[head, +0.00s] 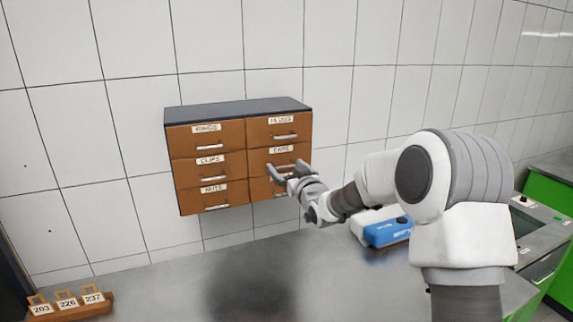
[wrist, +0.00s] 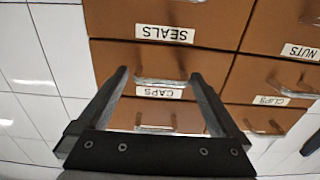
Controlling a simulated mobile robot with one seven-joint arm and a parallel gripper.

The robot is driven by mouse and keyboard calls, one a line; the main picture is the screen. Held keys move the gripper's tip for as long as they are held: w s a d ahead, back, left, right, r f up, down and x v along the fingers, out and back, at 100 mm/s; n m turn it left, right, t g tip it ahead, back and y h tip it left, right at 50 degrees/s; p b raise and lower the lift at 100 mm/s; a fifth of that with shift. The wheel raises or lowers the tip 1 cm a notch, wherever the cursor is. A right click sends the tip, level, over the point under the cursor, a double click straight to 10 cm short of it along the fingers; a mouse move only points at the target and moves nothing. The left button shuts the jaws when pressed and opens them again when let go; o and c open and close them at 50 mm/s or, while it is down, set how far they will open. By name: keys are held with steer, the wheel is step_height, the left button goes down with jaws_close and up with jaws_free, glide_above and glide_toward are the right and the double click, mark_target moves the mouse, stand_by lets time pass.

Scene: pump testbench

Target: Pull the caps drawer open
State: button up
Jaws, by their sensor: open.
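The caps drawer (head: 258,158) is the middle one in the right column of a brown wall cabinet, and its front looks flush with the others. In the wrist view, which is upside down, its front (wrist: 145,58), CAPS label (wrist: 160,93) and metal bar handle (wrist: 160,82) show. My gripper (head: 288,170) is in front of this drawer in the head view and partly hides its handle. In the wrist view my gripper (wrist: 158,73) is open, with the handle appearing between its fingers. I cannot tell whether they touch the handle.
The plugs drawer (head: 260,130) is above and the seals drawer (wrist: 120,20) below. The left column holds rings, clips and nuts drawers. A blue and white box (head: 388,233) lies on the grey counter (head: 190,285) behind my arm. Numbered tags (head: 68,302) stand at lower left.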

steer(key=shift+w+a, duration=0.15)
steer(key=shift+w, duration=0.1)
steer(key=shift+c, duration=0.3)
